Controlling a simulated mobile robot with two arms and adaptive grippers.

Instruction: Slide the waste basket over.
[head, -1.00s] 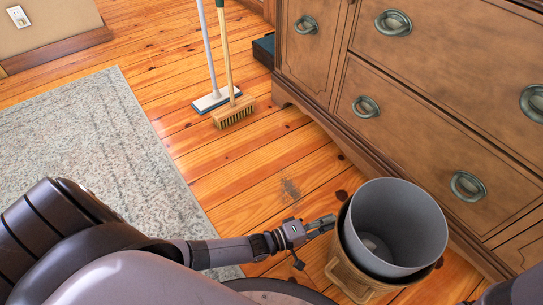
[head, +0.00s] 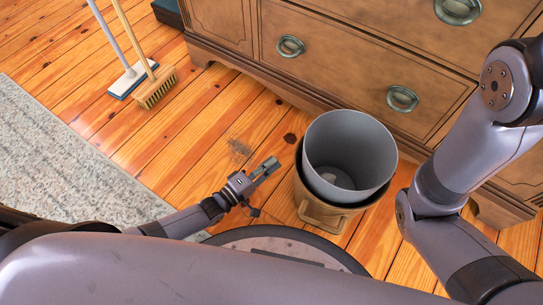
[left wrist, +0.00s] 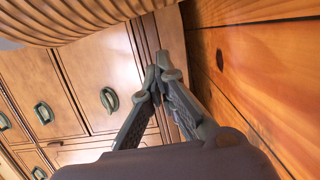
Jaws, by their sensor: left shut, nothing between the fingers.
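The waste basket (head: 316,211) stands upright on the plank floor, a tan ribbed outer shell with a grey open liner (head: 350,160) inside. Its base and right side are near the dresser. In the left wrist view its ribbed side (left wrist: 75,22) fills the top left. My left gripper (head: 270,168) is shut and empty, just left of the basket, with a small gap showing between them in the head view. In the left wrist view its fingertips (left wrist: 158,76) meet with nothing between them. My right arm comes in at the right; its gripper is out of the picture.
A wooden dresser (head: 345,65) with ring pulls stands behind the basket. A broom (head: 155,88) and a mop (head: 128,80) stand at the upper left. A pale rug (head: 65,165) lies at left.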

